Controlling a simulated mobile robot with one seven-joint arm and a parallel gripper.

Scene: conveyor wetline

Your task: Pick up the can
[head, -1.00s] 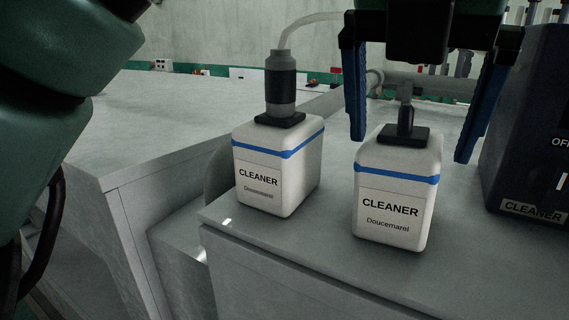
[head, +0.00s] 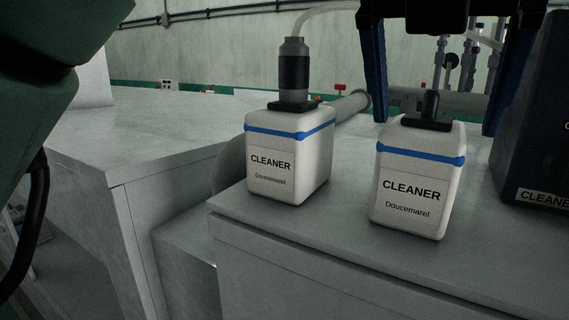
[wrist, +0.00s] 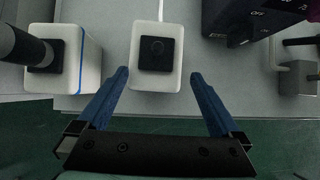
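A white can (head: 415,185) with a blue band and a CLEANER label stands upright near the front edge of the grey counter. It has a black cap with a short upright knob. It also shows from above in the wrist view (wrist: 157,75). A second, similar can (head: 288,165) stands to its left, with a hose fitting on top. My gripper (head: 434,128) is open and empty. Its blue fingers are apart above and around the right can's top in the head view. In the wrist view the fingertips (wrist: 157,73) point toward the can's near side, one toward each side.
A dark blue box (head: 535,130) stands close to the right of the can. A pale hose (head: 318,8) runs from the left can's fitting. A horizontal pipe (head: 352,104) lies behind the cans. A lower metal gap separates the counter (head: 290,245) from the left worktop (head: 150,135), which is clear.

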